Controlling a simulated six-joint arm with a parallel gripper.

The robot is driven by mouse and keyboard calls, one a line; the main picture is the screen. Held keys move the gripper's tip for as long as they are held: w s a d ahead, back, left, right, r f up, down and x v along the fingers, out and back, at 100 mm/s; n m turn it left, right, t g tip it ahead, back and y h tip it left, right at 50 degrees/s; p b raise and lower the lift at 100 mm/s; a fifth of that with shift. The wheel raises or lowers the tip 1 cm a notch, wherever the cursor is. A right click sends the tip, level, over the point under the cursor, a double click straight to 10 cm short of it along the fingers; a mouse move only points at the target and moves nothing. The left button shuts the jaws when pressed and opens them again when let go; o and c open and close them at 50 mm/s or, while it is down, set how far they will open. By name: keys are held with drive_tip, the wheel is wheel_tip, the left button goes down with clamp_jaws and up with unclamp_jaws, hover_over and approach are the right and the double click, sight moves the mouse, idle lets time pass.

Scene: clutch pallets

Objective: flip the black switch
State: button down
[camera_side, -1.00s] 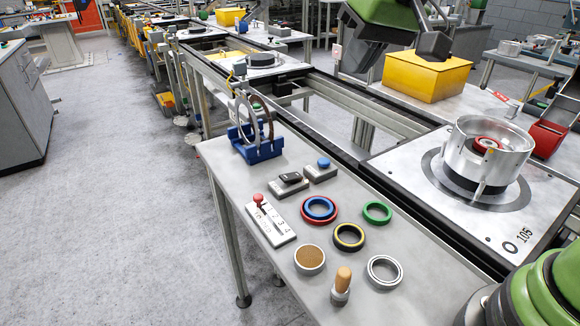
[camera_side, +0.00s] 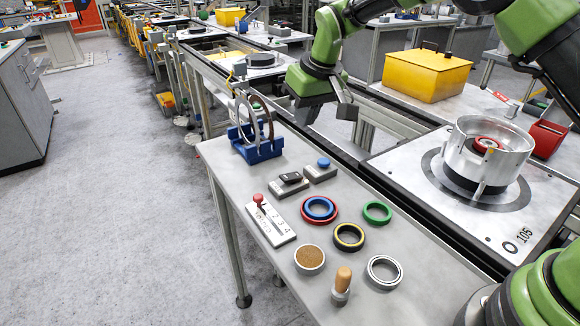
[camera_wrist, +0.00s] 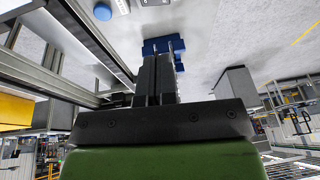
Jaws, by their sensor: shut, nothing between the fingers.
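The black switch (camera_side: 291,178) sits on a small grey base on the table (camera_side: 215,150), between the blue button (camera_side: 323,163) and the red-knobbed lever box (camera_side: 268,217). My gripper (camera_side: 346,110) is up over the conveyor rail, to the right of and higher than the switch, not touching it. In the wrist view my gripper's fingers (camera_wrist: 158,62) are together and empty. The blue button (camera_wrist: 102,11) shows at the top of the wrist view, and a part of a grey base beside it is cut off by the frame edge.
A blue rack (camera_side: 258,150) with upright rings stands at the table's far end. Several coloured rings, a round tin (camera_side: 309,258) and a wooden-handled stamp (camera_side: 342,284) lie nearer. A yellow box (camera_side: 426,76) and a metal housing (camera_side: 487,150) stand across the conveyor.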

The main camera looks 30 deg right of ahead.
sight(291, 176)
drive_tip(key=x, duration=1.3)
drive_tip(key=shift+s+a, duration=0.25)
drive_tip(key=shift+s, duration=0.15)
drive_tip(key=shift+a+f, duration=0.1)
drive_tip(key=shift+f, duration=0.4)
drive_tip(key=shift+a+f, duration=0.35)
drive_tip(key=shift+f, duration=0.1)
drive_tip(key=shift+d, duration=0.2)
drive_tip(key=shift+d+r, duration=0.2)
drive_tip(key=shift+d, duration=0.45)
